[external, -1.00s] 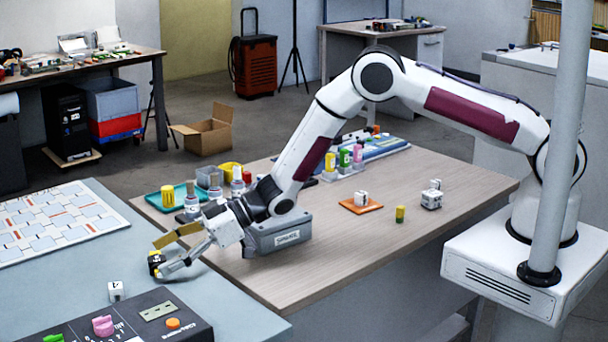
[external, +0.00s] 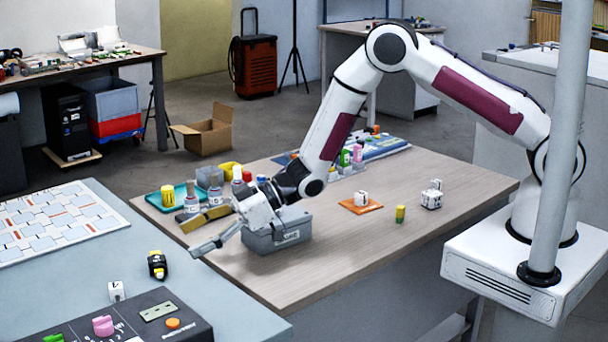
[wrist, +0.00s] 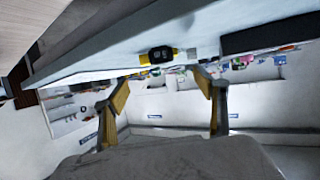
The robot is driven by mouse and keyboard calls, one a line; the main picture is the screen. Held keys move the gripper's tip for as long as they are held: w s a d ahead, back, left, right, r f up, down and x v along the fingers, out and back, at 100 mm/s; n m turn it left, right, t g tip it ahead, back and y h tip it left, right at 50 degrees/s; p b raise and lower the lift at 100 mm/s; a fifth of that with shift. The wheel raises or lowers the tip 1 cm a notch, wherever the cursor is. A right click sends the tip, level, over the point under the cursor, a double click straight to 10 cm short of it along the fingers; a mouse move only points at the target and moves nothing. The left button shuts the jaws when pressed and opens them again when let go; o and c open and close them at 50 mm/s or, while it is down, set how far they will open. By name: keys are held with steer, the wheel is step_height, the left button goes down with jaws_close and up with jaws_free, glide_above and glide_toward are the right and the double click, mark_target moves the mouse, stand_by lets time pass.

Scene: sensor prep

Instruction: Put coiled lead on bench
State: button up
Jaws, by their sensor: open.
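The coiled lead, a small black bundle with yellow ends (external: 157,265), lies on the blue-grey bench (external: 95,240) at the left in the external view. It also shows in the wrist view (wrist: 160,55), beyond and between the fingers. My gripper (external: 186,238) is open and empty. It hangs to the right of the lead and apart from it, near the bench's right edge, with its two fingers spread. In the wrist view my gripper (wrist: 165,100) shows nothing between its fingers.
A white labelled cube (external: 116,291) and a dark control box (external: 150,320) are close to the lead. A grey box (external: 280,236) stands under my wrist on the wooden table (external: 350,245). A white grid board (external: 55,220) lies farther back on the bench.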

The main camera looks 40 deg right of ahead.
steer(key=shift+v, duration=2.4)
steer(key=w+d+r+m+t+h, duration=0.2)
steer(key=w+d+r, duration=0.2)
steer(key=d+r, duration=0.25)
steer(key=w+d+r+m+t+h, duration=0.1)
steer(key=w+d+r+t+h, duration=0.15)
steer(key=d+r, duration=0.45)
steer(key=s+d+r+m+h, duration=0.2)
steer(key=d+r, duration=0.2)
steer(key=d, duration=0.5)
steer(key=s+d+r+m+h, duration=0.1)
steer(key=d+r+m+h, duration=0.2)
steer(key=d, duration=0.6)
steer(key=s+d+r+m+g+h, duration=0.1)
steer(key=s+d+r+m, duration=0.15)
steer(key=s+d, duration=0.4)
steer(key=s+d+r+m+g+h, duration=0.1)
steer(key=s+d+r+h, duration=0.15)
steer(key=s+d, duration=0.4)
steer(key=s+d+f+m+g, duration=0.1)
steer(key=s+d+m+g, duration=0.1)
steer(key=s, duration=1.7)
steer(key=shift+d+y, duration=0.3)
steer(key=shift+d, duration=0.15)
